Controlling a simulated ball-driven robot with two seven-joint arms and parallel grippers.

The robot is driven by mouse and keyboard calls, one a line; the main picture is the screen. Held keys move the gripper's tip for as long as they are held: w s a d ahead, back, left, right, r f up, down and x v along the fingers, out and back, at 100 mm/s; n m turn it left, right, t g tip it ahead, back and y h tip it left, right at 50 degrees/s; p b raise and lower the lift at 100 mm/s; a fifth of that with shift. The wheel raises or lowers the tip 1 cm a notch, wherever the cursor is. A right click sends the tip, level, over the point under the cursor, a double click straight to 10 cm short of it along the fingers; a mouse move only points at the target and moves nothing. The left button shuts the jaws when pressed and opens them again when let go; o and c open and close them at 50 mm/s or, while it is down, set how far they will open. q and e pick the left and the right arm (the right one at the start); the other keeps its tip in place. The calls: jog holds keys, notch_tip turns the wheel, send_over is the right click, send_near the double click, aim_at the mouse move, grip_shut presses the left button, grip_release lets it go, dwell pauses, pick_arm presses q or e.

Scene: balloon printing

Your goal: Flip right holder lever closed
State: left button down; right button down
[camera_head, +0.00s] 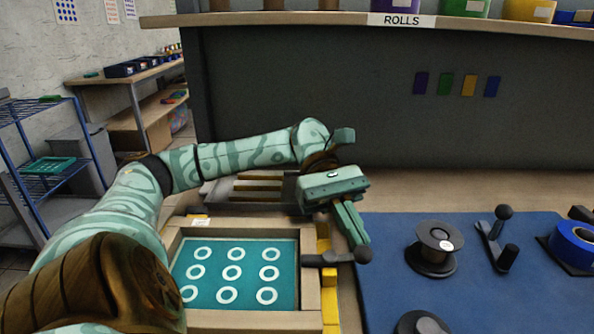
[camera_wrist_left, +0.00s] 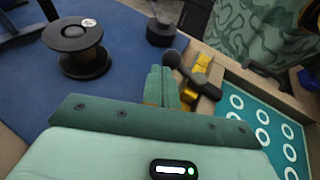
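A dark lever (camera_head: 335,258) with a round knob sits at the right side of the wooden frame (camera_head: 311,262). It sticks out to the right, roughly level, its knob near the blue mat's left edge. It also shows in the left wrist view (camera_wrist_left: 192,76). The frame holds a teal panel (camera_head: 215,272) with white rings. My left gripper (camera_head: 362,242) reaches down from above, fingertips close to the knob; I cannot tell if they touch it. In the left wrist view its fingers (camera_wrist_left: 162,72) are together with nothing between them. My right gripper is not in view.
On the blue mat (camera_head: 385,290) stand a black spool (camera_head: 435,245), another lever-like piece (camera_head: 498,240) and a blue tape roll (camera_head: 575,243). Yellow pieces (camera_head: 328,285) line the frame's right side. A shelf labelled ROLLS (camera_head: 402,20) spans the back.

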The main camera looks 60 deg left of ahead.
pick_arm(q)
jog(key=v, duration=1.2)
jog(key=shift+b, duration=0.4)
